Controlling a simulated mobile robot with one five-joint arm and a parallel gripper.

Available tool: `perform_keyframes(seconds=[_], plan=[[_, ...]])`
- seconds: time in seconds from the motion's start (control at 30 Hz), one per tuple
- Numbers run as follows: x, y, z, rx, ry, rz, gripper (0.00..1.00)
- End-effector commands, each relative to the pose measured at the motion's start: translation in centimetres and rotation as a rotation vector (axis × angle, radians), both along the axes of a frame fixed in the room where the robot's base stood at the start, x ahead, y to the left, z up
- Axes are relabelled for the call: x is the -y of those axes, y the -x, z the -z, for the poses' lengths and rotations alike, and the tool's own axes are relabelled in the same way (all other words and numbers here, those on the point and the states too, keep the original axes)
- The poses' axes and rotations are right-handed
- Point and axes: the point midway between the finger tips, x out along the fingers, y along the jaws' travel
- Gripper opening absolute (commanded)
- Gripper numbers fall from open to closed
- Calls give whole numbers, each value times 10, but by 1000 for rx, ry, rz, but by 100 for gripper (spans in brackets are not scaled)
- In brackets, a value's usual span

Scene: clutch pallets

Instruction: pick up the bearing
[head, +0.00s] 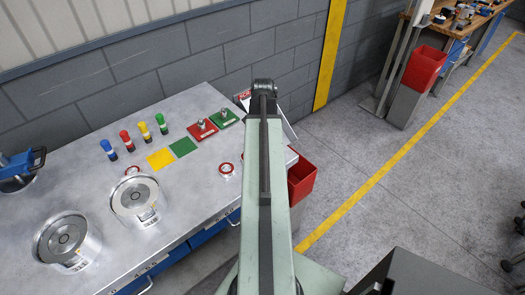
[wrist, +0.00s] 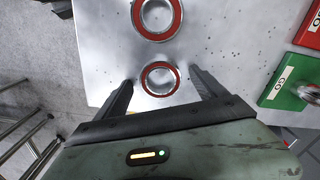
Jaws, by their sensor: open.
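In the wrist view, a small bearing with a red ring (wrist: 160,64) lies flat on the metal table (wrist: 110,50). My gripper (wrist: 162,77) is open. Its two fingers stand apart to the left and right of this bearing, with nothing held between them. A larger bearing with a red ring (wrist: 157,37) lies just beyond it, partly cut off by the top edge. In the head view, a red-ringed bearing (head: 227,164) lies left of my arm and another (head: 132,166) lies farther left. My gripper is hidden there behind my arm.
A green GO plate (wrist: 284,88) and a red plate (wrist: 312,30) lie to the right in the wrist view. Two silver housings (head: 137,222), several coloured bottles (head: 144,130) and yellow and green squares (head: 161,158) are on the table. A red bin (head: 301,180) stands past its edge.

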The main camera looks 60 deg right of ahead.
Motion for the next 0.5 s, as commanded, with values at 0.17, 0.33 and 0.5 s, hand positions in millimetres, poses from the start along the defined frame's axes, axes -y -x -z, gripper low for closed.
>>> perform_keyframes(seconds=[0.17,0.33,0.5], plan=[[0,0,-1,0,0,-1,81],[0,0,-1,0,0,-1,37],[0,0,-1,0,0,-1,6]])
